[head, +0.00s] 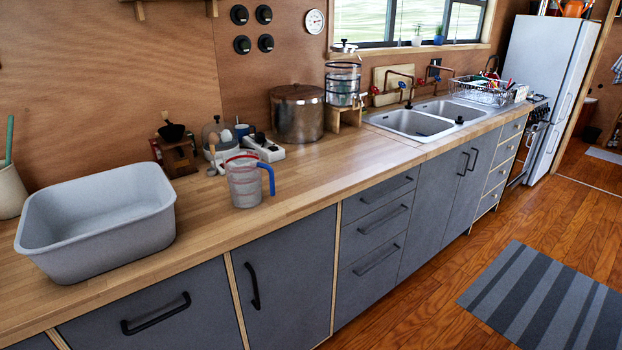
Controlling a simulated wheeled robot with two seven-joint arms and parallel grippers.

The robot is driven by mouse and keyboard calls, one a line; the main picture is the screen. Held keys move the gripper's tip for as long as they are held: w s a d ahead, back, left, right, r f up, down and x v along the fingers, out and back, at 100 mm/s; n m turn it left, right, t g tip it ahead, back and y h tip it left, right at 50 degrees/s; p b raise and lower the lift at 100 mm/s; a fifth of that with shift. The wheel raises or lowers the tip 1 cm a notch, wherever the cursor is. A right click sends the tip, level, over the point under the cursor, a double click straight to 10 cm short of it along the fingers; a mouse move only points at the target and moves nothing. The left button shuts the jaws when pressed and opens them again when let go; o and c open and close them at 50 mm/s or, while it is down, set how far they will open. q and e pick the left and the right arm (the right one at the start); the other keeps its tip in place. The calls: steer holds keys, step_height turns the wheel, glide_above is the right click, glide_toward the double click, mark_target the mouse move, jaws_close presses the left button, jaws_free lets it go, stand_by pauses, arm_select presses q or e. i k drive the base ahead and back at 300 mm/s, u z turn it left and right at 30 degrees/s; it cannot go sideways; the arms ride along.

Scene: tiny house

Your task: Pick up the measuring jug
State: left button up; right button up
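The measuring jug (243,182) stands upright on the wooden counter, near its front edge and left of the picture's middle. It is clear with red markings and a red rim, and its blue handle (269,178) points to the right. Nothing hides it in the head view. Neither of my grippers is in view.
A grey basin (98,222) sits left of the jug. Behind the jug are a coffee grinder (176,150), a white power strip (264,148) and a large metal pot (298,113). The counter (315,166) right of the jug is clear up to the sink (410,124).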

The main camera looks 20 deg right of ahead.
mark_target(242, 167)
steer(key=z, duration=1.15)
steer(key=i, duration=1.6)
steer(key=u, duration=2.35)
